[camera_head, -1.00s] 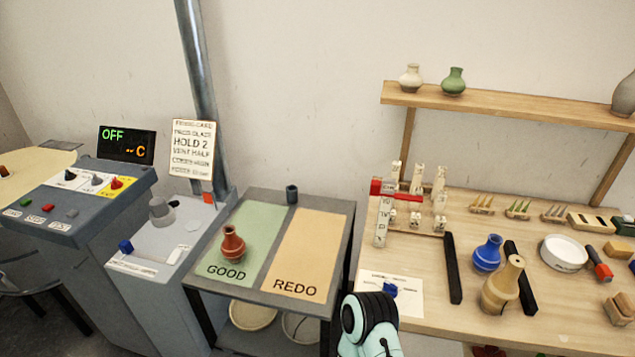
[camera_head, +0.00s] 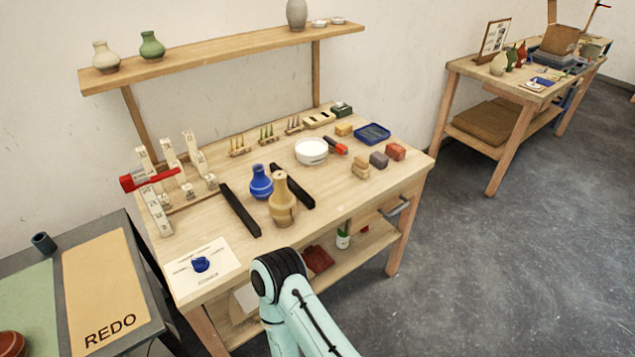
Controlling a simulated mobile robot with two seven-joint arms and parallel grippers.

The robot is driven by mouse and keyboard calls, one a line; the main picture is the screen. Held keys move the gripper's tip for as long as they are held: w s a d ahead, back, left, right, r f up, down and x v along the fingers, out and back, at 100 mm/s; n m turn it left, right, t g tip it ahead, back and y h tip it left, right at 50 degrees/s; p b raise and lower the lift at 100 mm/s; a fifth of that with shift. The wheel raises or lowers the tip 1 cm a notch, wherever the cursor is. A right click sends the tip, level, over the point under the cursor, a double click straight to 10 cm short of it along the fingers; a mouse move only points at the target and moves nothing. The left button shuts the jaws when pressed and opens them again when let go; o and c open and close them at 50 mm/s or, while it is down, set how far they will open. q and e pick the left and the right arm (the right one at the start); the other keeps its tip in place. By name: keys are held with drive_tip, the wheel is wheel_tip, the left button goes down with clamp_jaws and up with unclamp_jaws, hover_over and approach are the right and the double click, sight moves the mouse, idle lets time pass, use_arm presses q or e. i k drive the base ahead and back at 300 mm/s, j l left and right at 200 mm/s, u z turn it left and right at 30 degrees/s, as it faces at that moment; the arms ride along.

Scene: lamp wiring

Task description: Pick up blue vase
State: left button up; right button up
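The blue vase (camera_head: 261,184) stands upright on the wooden workbench (camera_head: 370,190), between two black bars. A tan vase (camera_head: 283,206) with a narrow neck stands just in front and to the right of it, close by, and covers a small part of its right side. Whether the two vases touch, I cannot tell. Neither of my grippers shows; only a pale green and black link of one of my arms comes up from the bottom edge, in front of the bench.
Black bars (camera_head: 240,210) flank the vases. A white bowl (camera_head: 311,153) stands behind, right. A paper card (camera_head: 203,270) lies at front left. A shelf (camera_head: 220,48) holds more vases. Grey floor (camera_head: 530,260) is open at right.

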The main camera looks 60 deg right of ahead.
sight(261, 187)
drive_tip(key=z, duration=1.55)
drive_tip(key=l+u, duration=0.15)
drive_tip(key=u, duration=0.25)
drive_tip(key=l+u, duration=0.2)
drive_tip(key=u, duration=0.15)
drive_tip(key=l+u, duration=0.2)
drive_tip(key=u, duration=0.2)
drive_tip(key=l+u, duration=0.3)
drive_tip(key=l, duration=0.2)
drive_tip(key=k+l+u, duration=0.25)
drive_tip(key=l, duration=0.2)
drive_tip(key=k+l, duration=0.1)
drive_tip(key=l, duration=0.25)
drive_tip(key=k+l+u, duration=0.1)
drive_tip(key=l, duration=0.25)
drive_tip(key=k+l, duration=0.15)
drive_tip(key=l, duration=0.2)
drive_tip(key=i+u, duration=0.05)
